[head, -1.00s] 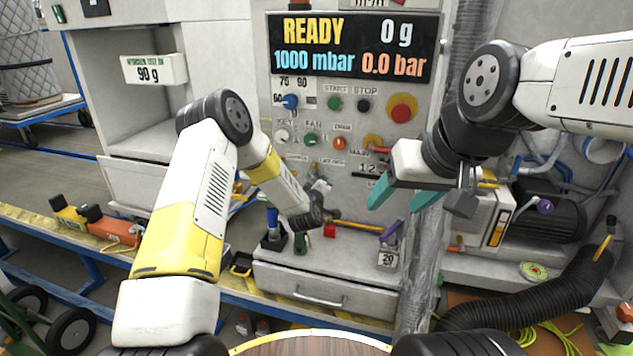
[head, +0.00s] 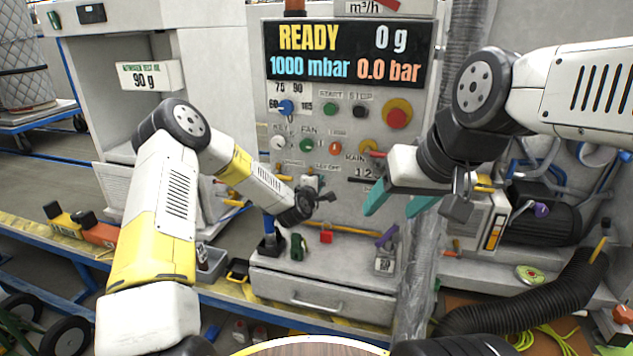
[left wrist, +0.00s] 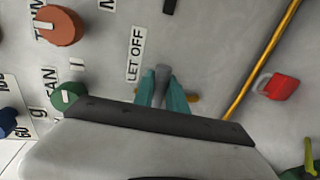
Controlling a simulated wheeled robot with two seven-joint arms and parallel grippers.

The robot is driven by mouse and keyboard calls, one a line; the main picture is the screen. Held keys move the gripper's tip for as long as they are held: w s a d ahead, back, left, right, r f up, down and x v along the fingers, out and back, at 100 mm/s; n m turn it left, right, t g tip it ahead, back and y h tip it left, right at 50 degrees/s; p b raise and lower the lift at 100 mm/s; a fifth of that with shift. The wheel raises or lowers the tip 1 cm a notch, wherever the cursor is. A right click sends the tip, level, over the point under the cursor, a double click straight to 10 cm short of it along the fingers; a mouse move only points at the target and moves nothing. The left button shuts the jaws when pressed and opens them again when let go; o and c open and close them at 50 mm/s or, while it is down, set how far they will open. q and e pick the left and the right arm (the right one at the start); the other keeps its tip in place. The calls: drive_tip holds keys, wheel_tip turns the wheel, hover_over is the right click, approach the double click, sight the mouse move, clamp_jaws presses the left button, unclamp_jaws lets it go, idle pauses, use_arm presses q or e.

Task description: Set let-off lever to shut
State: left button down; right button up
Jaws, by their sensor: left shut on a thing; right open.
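The label also shows in the head view (head: 328,168). My left gripper (left wrist: 164,82) has its teal fingers on both sides of the lever, shut on it. In the head view my left gripper (head: 328,197) is small and dark at the lower panel, and it hides much of the lever. My right gripper (head: 399,208) is open and empty in front of the panel's right side.
The panel has a green knob (head: 306,145), an orange knob (head: 336,147) and a red button (head: 398,115) above. A red padlock (left wrist: 282,87) hangs by a yellow pipe (left wrist: 262,62). A drawer cabinet (head: 275,287) stands below. A black hose (head: 500,310) lies at right.

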idle(0.4)
use_arm(q)
drive_tip(key=c, duration=1.3)
unclamp_jaws()
drive_tip(key=shift+c, duration=0.2)
drive_tip(key=v, duration=0.7)
drive_tip(key=shift+s+a, duration=0.15)
drive_tip(key=shift+s, duration=0.25)
drive_tip(key=shift+r, duration=0.1)
